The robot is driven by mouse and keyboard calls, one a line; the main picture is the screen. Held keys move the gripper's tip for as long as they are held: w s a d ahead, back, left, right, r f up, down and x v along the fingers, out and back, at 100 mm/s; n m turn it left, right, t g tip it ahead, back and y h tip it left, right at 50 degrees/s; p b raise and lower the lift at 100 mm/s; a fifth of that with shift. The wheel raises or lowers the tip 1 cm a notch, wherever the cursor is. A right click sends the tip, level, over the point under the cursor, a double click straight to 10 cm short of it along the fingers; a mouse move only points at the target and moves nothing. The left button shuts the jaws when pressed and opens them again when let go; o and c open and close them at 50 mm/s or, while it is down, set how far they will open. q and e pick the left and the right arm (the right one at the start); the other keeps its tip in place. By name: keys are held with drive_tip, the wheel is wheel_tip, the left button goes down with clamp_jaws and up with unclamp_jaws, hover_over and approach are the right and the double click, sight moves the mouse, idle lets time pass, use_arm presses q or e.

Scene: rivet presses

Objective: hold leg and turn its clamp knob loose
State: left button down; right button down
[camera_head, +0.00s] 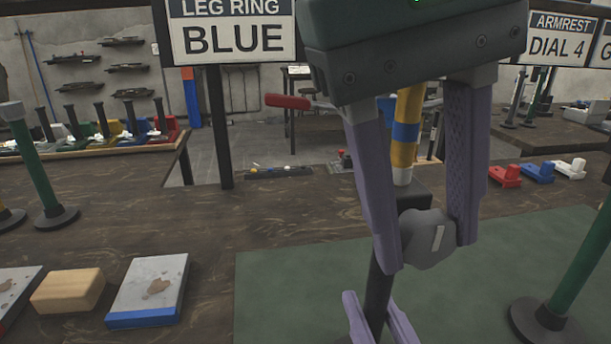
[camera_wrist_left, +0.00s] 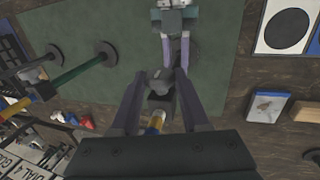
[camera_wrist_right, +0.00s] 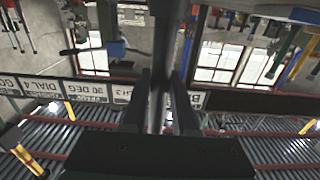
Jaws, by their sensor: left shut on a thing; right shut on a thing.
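The leg is a dark upright post (camera_head: 379,290) with a black clamp block and a yellow tube (camera_head: 407,105) with a blue ring rising from it. A grey clamp knob (camera_head: 427,240) sits on the block. My left gripper (camera_head: 430,252) comes down from above, its purple fingers shut on the knob's two sides. The yellow tube also shows in the left wrist view (camera_wrist_left: 156,122). My right gripper (camera_head: 377,312) is shut on the dark post below the knob, mostly cut off by the lower frame edge. The post stands between its fingers in the right wrist view (camera_wrist_right: 158,90).
A green leg on a round base (camera_head: 545,322) stands at right, and another (camera_head: 55,215) at left. A wooden block (camera_head: 68,290) and a blue-edged plate (camera_head: 150,285) lie at left. A LEG RING BLUE sign (camera_head: 232,35) stands behind.

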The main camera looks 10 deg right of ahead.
use_arm(q)
drive_tip(key=shift+h, duration=0.3)
drive_tip(key=h, duration=0.4)
drive_tip(key=shift+a+f, duration=0.3)
drive_tip(key=shift+a, duration=0.1)
drive_tip(key=h, duration=0.5)
drive_tip(key=shift+s+a+f+h, duration=0.1)
drive_tip(key=shift+a+f+h, duration=0.1)
drive_tip(key=shift+f+h, duration=0.2)
drive_tip(key=h, duration=0.5)
drive_tip(key=shift+f+t, duration=0.3)
drive_tip(key=shift+f, duration=0.05)
drive_tip(key=h, duration=0.4)
drive_tip(key=shift+f+h, duration=0.3)
drive_tip(key=shift+f, duration=0.05)
drive_tip(key=shift+h, duration=0.3)
drive_tip(key=shift+c, duration=1.9)
unclamp_jaws()
